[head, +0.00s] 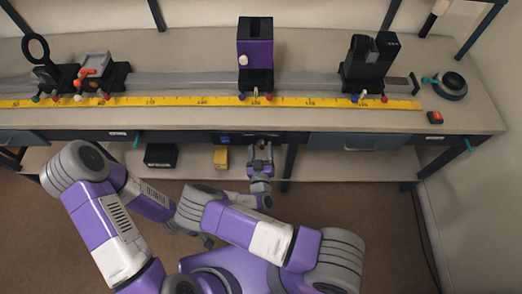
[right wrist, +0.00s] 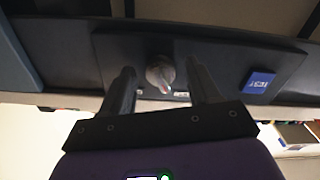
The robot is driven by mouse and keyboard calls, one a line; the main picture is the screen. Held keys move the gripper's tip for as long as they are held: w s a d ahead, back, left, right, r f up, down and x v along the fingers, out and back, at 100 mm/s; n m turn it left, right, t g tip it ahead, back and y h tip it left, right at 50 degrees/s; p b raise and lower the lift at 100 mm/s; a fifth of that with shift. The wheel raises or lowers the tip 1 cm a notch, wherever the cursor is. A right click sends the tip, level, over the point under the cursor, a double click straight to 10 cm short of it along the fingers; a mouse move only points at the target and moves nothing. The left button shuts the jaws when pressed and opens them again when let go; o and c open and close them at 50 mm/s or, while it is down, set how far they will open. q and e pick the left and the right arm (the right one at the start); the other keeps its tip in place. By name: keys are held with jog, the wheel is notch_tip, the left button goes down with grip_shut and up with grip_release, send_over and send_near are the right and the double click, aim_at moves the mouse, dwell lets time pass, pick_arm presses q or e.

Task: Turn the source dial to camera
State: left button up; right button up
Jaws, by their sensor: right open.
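The source dial (right wrist: 160,72) is a round grey knob with a small red and white mark near its lower edge. It sits on a dark panel (right wrist: 115,50) in the right wrist view. My right gripper (head: 260,147) is at the bench front below the purple unit in the head view. In the right wrist view its two fingers are open, one on each side of the dial, with gaps showing between them and the knob. The dial is not clear in the head view. My left gripper (head: 207,241) is low near my body, small and partly hidden.
On the bench (head: 470,100) a rail carries a purple unit (head: 256,50) and a black unit (head: 368,65). A yellow ruler (head: 200,101) runs along the front. A yellow box (head: 221,157) sits on the lower shelf.

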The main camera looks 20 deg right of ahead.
jog(key=c, duration=1)
jog(key=shift+c, duration=0.2)
jog(key=shift+m, duration=0.3)
jog(key=m, duration=0.5)
jog(key=shift+f+m, duration=0.1)
jog(key=shift+m, duration=0.2)
jog(key=m, duration=0.2)
jog(key=m+b, duration=0.1)
jog(key=m, duration=0.2)
jog(key=shift+a+m, duration=0.2)
jog(key=shift+m, duration=0.1)
jog(key=o, duration=1)
